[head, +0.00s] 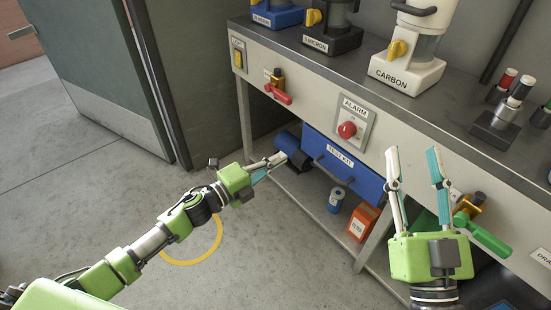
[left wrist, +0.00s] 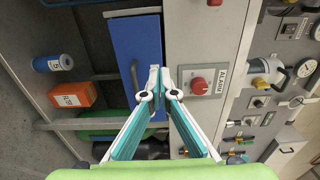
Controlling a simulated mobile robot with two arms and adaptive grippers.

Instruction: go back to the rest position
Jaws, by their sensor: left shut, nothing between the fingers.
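My left gripper (head: 279,159) is shut and empty in front of the bench, beside the left end of the blue TEST KIT drawer. In the left wrist view its fingertips (left wrist: 155,72) meet with nothing between them, and the blue drawer (left wrist: 135,55) shows behind them. I cannot tell whether the tips touch anything. My right gripper (head: 413,152) is open and empty, pointing up in front of the bench, to the right of the blue drawer (head: 342,165).
The red ALARM button (head: 347,130) is above the drawer. A red-handled valve (head: 278,92) and a green-handled valve (head: 480,232) stick out from the bench front. A blue can (head: 336,200) and an orange box (head: 362,222) stand on the lower shelf. The floor at left is clear around a yellow ring.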

